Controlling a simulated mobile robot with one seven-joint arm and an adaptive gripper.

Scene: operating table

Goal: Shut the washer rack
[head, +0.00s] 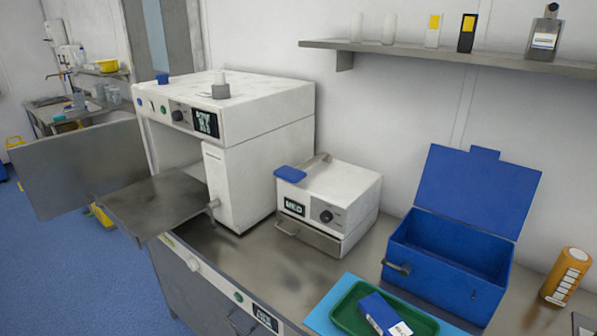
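The washer (268,120) is a large white box with a dark display and knob on its top front band. Its front opening shows on the left side. The washer rack (150,205) is a flat grey metal shelf standing out of the opening, over the front edge of the counter. How far its rear end reaches inside is hidden. A grey metal panel (75,170), seemingly the washer door, stands open at the left of the rack. My gripper and arm are not in view.
A smaller white device (340,200) stands right of the washer. An open blue box (445,270), a green tray (350,305) and an orange bottle (566,278) stand farther right. A wall shelf (440,54) holds bottles.

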